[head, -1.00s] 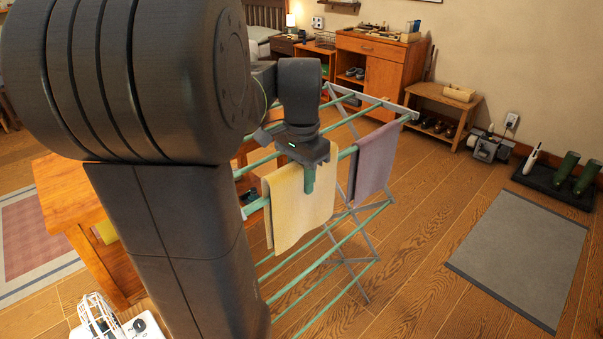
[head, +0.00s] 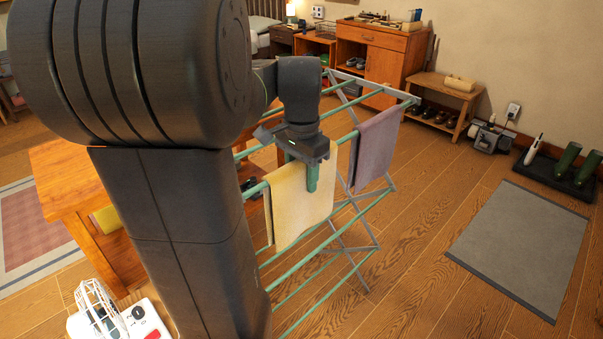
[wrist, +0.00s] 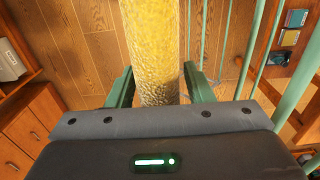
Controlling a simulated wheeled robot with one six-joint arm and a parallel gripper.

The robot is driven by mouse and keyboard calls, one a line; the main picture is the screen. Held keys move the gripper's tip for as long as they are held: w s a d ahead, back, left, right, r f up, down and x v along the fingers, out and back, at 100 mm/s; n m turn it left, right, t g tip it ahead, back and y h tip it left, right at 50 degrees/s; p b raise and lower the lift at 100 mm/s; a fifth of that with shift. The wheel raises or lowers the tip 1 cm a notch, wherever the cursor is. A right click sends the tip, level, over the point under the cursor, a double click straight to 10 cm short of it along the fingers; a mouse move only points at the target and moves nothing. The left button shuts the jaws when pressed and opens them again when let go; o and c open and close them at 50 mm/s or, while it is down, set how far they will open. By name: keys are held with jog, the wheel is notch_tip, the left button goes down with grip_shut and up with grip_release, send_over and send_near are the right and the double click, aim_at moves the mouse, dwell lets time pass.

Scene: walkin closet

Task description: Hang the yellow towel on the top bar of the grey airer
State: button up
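The yellow towel (head: 297,213) hangs draped over a green bar on the upper level of the airer, which has a grey frame (head: 372,93) and green bars. My gripper (head: 312,178) is at the towel's top, with one green finger over its near face. In the wrist view, my gripper (wrist: 158,78) has its two fingers apart on either side of the yellow towel (wrist: 155,45), with narrow gaps showing beside the cloth. The towel's far side is hidden.
A purple towel (head: 376,147) hangs farther along the airer. A wooden table (head: 62,180) stands left, partly behind my arm. A grey mat (head: 522,245) lies on the floor at right. A wooden cabinet (head: 385,62) and shoe bench (head: 440,95) stand behind.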

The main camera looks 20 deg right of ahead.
jog(key=shift+o, duration=0.4)
jog(key=shift+r, duration=0.1)
notch_tip(320, 180, up, 14)
jog(key=shift+f+p, duration=0.15)
jog(key=shift+p, duration=0.75)
jog(key=shift+f, duration=0.1)
notch_tip(320, 180, down, 13)
jog(key=shift+r+b, duration=0.2)
jog(key=shift+b, duration=0.35)
jog(key=shift+r, duration=0.1)
